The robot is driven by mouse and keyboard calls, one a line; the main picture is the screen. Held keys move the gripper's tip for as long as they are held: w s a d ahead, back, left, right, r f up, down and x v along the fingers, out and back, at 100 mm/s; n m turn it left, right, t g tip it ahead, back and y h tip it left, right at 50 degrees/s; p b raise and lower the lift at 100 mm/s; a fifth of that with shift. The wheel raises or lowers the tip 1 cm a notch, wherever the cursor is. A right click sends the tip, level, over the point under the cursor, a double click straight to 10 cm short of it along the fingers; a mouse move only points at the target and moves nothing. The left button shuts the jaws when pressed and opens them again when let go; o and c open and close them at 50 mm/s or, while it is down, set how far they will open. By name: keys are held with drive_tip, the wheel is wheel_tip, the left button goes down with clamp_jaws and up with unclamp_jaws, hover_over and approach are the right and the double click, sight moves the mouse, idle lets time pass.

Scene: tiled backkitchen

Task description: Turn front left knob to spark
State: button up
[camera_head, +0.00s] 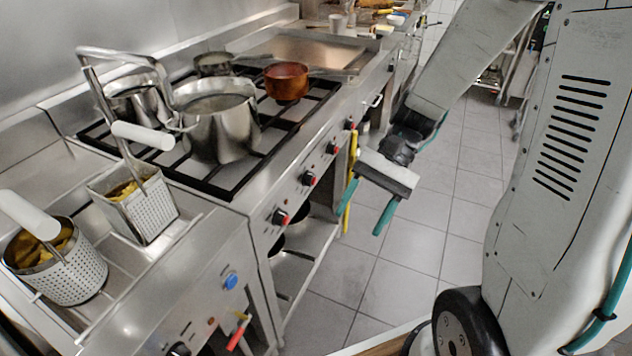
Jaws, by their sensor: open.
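The gas stove (243,200) stands left of centre, with a row of red-and-black knobs along its front panel. The nearest knob (281,217) is at the panel's left end, and a second knob (309,179) and third knob (332,148) follow farther back. Their pointer settings are too small to read. My gripper (359,224) is open and empty, its two teal fingers apart. It is in the aisle to the right of the stove front and appears clear of the knobs.
Steel pots (215,120) and a copper pot (287,80) stand on the burners. A fryer (190,280) with fry baskets is at the near left. A yellow bar (351,165) runs upright by the stove front, close to my gripper. The tiled floor (420,235) is clear.

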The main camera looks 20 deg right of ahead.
drive_tip(key=w+a+f+m+t+y, duration=0.1)
drive_tip(key=w+f+m+t+y, duration=0.2)
drive_tip(key=w+f+m+y, duration=0.4)
drive_tip(key=m+t+h, duration=0.3)
drive_tip(key=m+t, duration=0.8)
drive_tip(key=t, duration=0.4)
approach(316, 181)
drive_tip(key=x, duration=1)
drive_tip(key=shift+s, duration=0.1)
drive_tip(key=shift+r, duration=0.1)
drive_tip(key=c, duration=1)
